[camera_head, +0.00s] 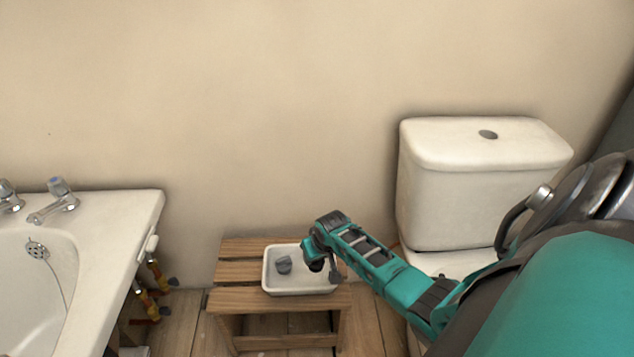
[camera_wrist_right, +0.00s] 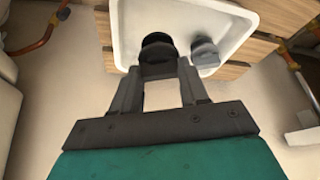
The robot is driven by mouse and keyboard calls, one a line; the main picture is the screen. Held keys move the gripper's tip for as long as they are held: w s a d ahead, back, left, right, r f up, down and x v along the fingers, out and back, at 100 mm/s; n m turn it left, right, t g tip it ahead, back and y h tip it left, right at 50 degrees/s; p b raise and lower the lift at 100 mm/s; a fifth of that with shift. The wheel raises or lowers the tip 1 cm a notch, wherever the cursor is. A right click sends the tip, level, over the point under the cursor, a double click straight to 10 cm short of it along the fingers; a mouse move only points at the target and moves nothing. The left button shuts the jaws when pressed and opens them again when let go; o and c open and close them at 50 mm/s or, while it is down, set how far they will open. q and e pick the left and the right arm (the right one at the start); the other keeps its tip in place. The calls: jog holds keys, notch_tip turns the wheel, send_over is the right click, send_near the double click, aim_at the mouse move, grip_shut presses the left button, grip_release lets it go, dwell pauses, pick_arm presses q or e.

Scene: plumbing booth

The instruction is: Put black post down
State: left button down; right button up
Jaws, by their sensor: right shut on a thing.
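The black post (camera_wrist_right: 157,46) shows in the right wrist view as a dark round-ended piece between the fingertips of my right gripper (camera_wrist_right: 160,70). The gripper is shut on it. In the head view my right gripper (camera_head: 324,267) points down over the right part of a white tray (camera_head: 299,291). The post is mostly hidden there by the gripper. I cannot tell whether the post touches the tray floor. My left gripper is not in view.
A grey piece (camera_head: 284,264) lies in the tray's left part, and it also shows in the wrist view (camera_wrist_right: 205,52). The tray stands on a slatted wooden stool (camera_head: 240,272). A bathtub (camera_head: 110,235) is at left, a toilet cistern (camera_head: 470,190) at right, and a wall behind.

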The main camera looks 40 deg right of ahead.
aim_at(318, 263)
notch_tip(318, 263, down, 4)
jog(key=shift+f+b, duration=0.15)
jog(key=shift+b, duration=1.05)
jog(key=shift+f, duration=0.25)
jog(key=o, duration=1)
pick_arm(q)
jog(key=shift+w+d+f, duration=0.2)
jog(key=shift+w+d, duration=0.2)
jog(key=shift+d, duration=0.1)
pick_arm(e)
jog(key=shift+o, duration=0.2)
